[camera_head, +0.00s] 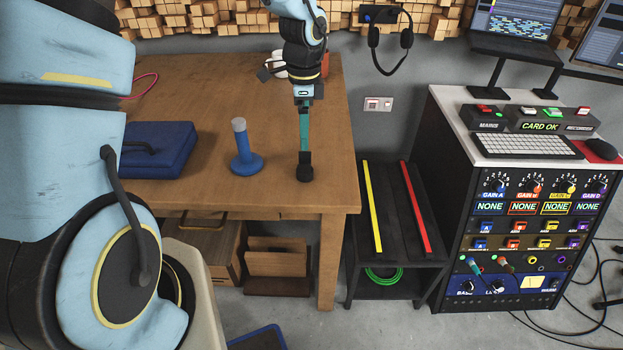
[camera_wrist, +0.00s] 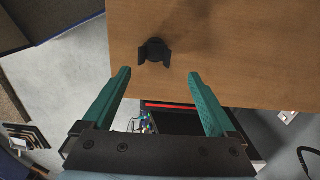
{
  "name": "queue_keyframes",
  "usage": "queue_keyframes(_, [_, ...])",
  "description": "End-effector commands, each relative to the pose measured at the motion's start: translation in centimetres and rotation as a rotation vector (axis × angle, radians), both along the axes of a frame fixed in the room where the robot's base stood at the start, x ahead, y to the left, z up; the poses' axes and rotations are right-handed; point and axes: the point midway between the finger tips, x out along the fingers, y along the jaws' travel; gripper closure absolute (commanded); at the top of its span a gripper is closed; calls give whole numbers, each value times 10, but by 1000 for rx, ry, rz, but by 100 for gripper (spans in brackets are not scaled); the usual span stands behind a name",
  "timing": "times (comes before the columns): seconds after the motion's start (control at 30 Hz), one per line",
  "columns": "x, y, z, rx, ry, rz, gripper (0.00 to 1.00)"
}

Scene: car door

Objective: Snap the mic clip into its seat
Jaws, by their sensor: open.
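A small black piece with a rounded middle and two flared sides, apparently the mic clip (camera_head: 304,170), is on the wooden table near its right front corner.
The wooden table (camera_head: 200,190) has a blue case (camera_head: 155,150) at left. A low black shelf (camera_head: 393,215) with yellow and red strips stands right of the table. The control cabinet (camera_head: 520,215) is farther right. Tabletop between stand and clip is clear.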

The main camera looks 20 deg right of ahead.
Motion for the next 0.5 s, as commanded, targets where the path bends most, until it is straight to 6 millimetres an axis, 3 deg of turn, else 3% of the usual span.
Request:
queue_keyframes(0.3, [-2, -2, -44, 2, 4, -15, 8])
queue_keyframes(0.5, [-2, 0, -58, 1, 2, -13, 8])
